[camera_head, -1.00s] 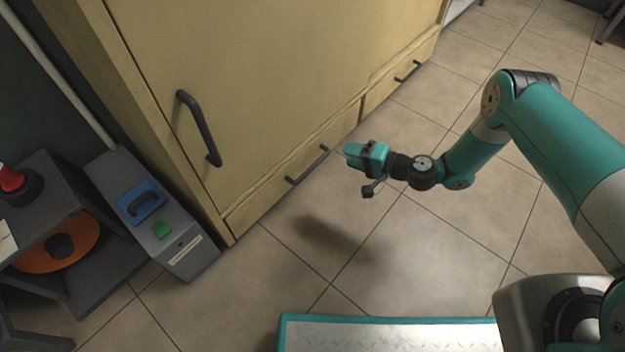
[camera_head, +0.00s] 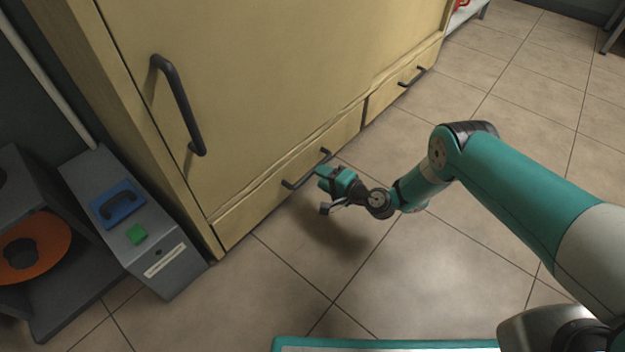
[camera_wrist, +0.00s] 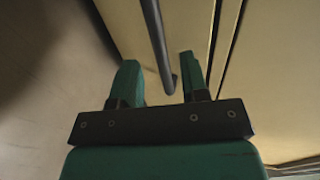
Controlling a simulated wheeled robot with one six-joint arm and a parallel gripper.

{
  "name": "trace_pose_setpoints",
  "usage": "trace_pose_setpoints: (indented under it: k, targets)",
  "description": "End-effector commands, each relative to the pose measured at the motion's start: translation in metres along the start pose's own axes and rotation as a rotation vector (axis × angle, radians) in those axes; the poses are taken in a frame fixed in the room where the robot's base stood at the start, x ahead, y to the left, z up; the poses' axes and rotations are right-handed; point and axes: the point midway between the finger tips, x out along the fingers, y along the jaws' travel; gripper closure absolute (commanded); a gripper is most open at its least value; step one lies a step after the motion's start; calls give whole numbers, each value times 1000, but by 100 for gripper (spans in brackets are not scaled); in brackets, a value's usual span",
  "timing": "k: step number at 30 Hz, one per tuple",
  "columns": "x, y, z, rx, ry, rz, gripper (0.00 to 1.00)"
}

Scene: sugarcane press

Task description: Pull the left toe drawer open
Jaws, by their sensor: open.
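The left toe drawer (camera_head: 248,212) is the low yellow front under the cabinet's large door, and it looks shut. Its dark bar handle (camera_head: 291,186) is partly hidden behind my gripper in the head view. My gripper (camera_head: 322,177) is low by the handle's right part. In the wrist view, the green fingers of my gripper (camera_wrist: 159,80) are open, and the dark handle (camera_wrist: 157,40) runs into the gap between them. I cannot tell whether a finger touches the handle.
The right toe drawer (camera_head: 385,100) has its own handle (camera_head: 412,77) and looks shut. The large door has a vertical handle (camera_head: 180,105). A grey box (camera_head: 165,262) with a blue handle stands at the left. The tiled floor (camera_head: 420,265) before the drawers is clear.

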Motion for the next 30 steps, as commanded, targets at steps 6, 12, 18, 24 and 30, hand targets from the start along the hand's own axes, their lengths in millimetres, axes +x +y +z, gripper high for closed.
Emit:
trace_pose_setpoints:
  k: [6, 12, 18, 24, 30]
  targets:
    - [36, 3, 0, -2, -1, -1, 59]
    - [46, 0, 0, 1, 1, 0, 59]
    - [46, -1, 0, 1, 1, 0, 59]
    - [46, 0, 0, 1, 1, 0, 96]
    - [45, 0, 0, 1, 1, 0, 100]
